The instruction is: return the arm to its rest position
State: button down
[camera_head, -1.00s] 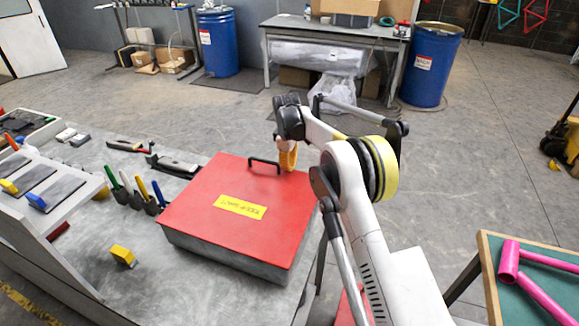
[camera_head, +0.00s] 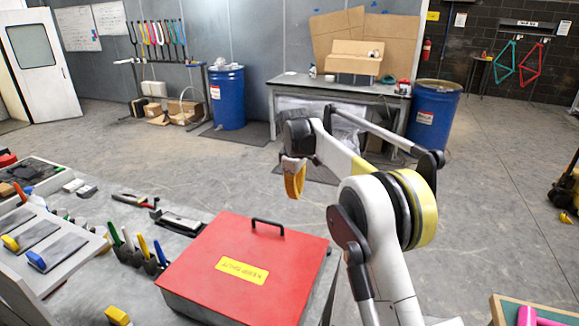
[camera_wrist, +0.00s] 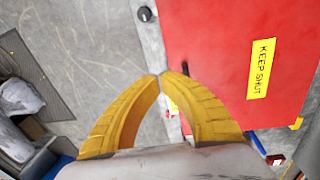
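My gripper (camera_head: 297,197) hangs in the air above and just behind the red box, clear of its black handle (camera_head: 268,222). In the wrist view its two yellow fingers (camera_wrist: 160,75) meet at the tips with nothing held between them. My arm is bent, with its elbow up to the right of the gripper. The red box (camera_head: 290,265) has its lid down and a yellow "KEEP SHUT" label; its lid also shows at the right of the wrist view (camera_wrist: 220,45).
The workbench holds brushes (camera_head: 136,250), a yellow block (camera_head: 117,315) and a sloped rack (camera_head: 45,255) at left. A back table (camera_head: 340,86) with boxes stands between two blue drums (camera_head: 228,98) (camera_head: 432,115). Open concrete floor (camera_head: 500,205) lies to the right.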

jog(key=s+d+r+m+t+b, duration=0.1)
jog(key=s+d+r+m+b, duration=0.15)
jog(key=s, duration=0.45)
jog(key=s+d+r+m+t+b, duration=0.1)
jog(key=s+d+r+m+b, duration=0.1)
jog(key=s+d+b, duration=0.3)
jog(key=s+d+r+m+t, duration=0.1)
jog(key=s+d+r+m, duration=0.15)
jog(key=s, duration=0.55)
jog(key=s+d+f+m+t+b, duration=0.1)
jog(key=s+d+f+m+b, duration=0.1)
jog(key=s+f, duration=0.5)
jog(key=s+d+f+m+t+b, duration=0.1)
jog(key=s+d+f+m+b, duration=0.2)
jog(key=s+f, duration=0.5)
jog(key=s+m+b, duration=0.1)
jog(key=s+b, duration=0.1)
jog(key=s, duration=0.6)
jog(key=shift+s+d+t, duration=0.2)
jog(key=shift+d+t, duration=0.1)
jog(key=shift+t, duration=0.1)
jog(key=shift+f, duration=0.1)
